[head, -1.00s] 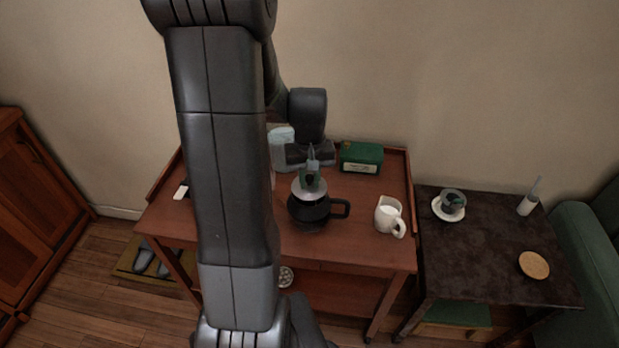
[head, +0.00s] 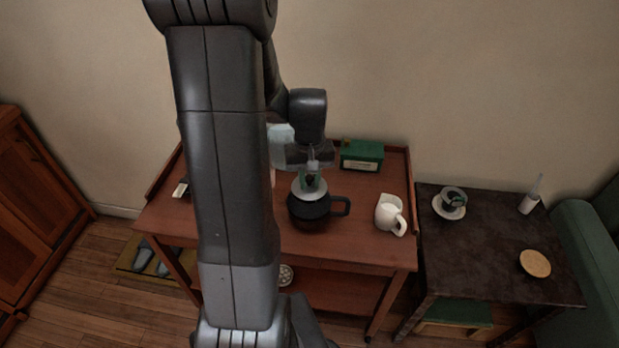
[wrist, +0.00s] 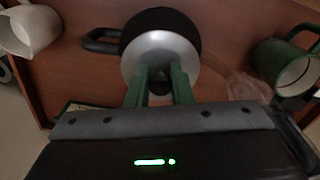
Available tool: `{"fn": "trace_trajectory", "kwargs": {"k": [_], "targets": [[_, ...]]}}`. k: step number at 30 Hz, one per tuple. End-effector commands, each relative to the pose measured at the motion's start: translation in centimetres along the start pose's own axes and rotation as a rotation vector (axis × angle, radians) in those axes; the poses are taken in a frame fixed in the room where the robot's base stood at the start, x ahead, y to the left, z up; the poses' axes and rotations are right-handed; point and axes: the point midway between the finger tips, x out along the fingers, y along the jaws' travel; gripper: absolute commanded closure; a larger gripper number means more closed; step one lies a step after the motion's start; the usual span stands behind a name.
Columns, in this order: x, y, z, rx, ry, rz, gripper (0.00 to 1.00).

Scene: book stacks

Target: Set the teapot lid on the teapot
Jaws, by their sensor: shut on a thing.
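The teapot (head: 316,211) is black and stands upright on the wooden cart, its handle to the right in the head view. In the wrist view the teapot (wrist: 160,17) shows behind the lid, its handle pointing left. The teapot lid (head: 309,190) is a silver disc with a dark knob. My gripper (head: 312,178) is shut on the lid's knob, its green fingers on either side. In the wrist view the lid (wrist: 158,48) overlaps the teapot's top below my gripper (wrist: 160,82). I cannot tell whether the lid touches the rim.
A white jug (head: 389,214) stands right of the teapot on the cart (head: 350,250). A green box (head: 362,155) is at the back. A green mug (wrist: 285,65) shows in the wrist view. A dark side table (head: 490,250) holds a cup on a saucer (head: 441,212) and a round coaster (head: 535,263).

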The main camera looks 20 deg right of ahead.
Motion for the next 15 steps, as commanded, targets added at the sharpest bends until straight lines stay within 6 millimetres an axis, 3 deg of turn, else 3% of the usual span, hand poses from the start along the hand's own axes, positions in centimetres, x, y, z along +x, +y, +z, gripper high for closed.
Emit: {"fn": "trace_trajectory", "kwargs": {"k": [15], "targets": [[0.34,0.00,0.00,0.000,0.000,0.000,1.00]]}}
